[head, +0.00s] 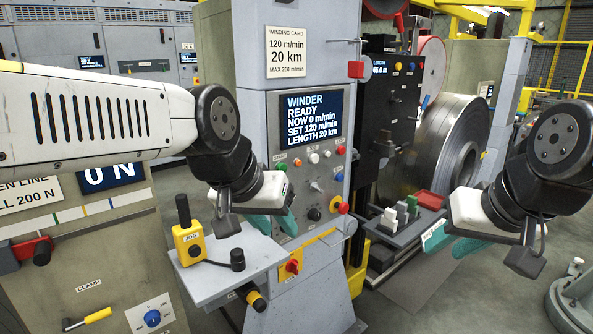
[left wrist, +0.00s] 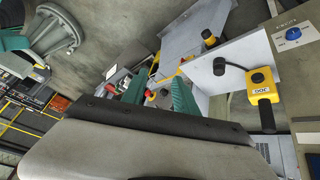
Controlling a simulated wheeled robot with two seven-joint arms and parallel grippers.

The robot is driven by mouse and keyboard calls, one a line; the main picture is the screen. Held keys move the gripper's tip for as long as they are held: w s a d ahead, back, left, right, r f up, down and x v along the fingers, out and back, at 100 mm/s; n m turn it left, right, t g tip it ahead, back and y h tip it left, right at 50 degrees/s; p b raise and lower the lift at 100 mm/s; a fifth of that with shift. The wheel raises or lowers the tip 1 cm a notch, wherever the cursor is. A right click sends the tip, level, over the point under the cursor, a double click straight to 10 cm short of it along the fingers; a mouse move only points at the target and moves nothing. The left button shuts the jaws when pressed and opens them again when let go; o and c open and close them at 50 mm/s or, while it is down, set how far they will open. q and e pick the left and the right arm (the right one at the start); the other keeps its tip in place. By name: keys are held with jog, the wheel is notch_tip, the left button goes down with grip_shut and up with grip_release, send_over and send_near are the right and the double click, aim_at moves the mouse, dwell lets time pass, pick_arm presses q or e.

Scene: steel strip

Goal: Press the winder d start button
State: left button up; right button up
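The grey winder panel (head: 272,120) stands in the middle of the head view. Its screen (head: 313,119) reads WINDER, READY, NOW 0 m/min, SET 120 m/min, LENGTH 20 km. My left gripper (head: 276,222) is in front of the panel's lower left, below the green button, apparently touching nothing. Its teal fingers stand apart in the left wrist view (left wrist: 158,100). My right gripper (head: 453,243) is open and empty at right.
A grey shelf (head: 225,290) with a yellow JOG pendant (head: 188,242) juts out below my left gripper. A red knob on yellow (head: 292,266) sits low on the panel. A large steel coil (head: 450,140) and a tray of small blocks (head: 402,215) stand right.

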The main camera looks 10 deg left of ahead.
pick_arm(q)
grip_shut()
dwell(1.5)
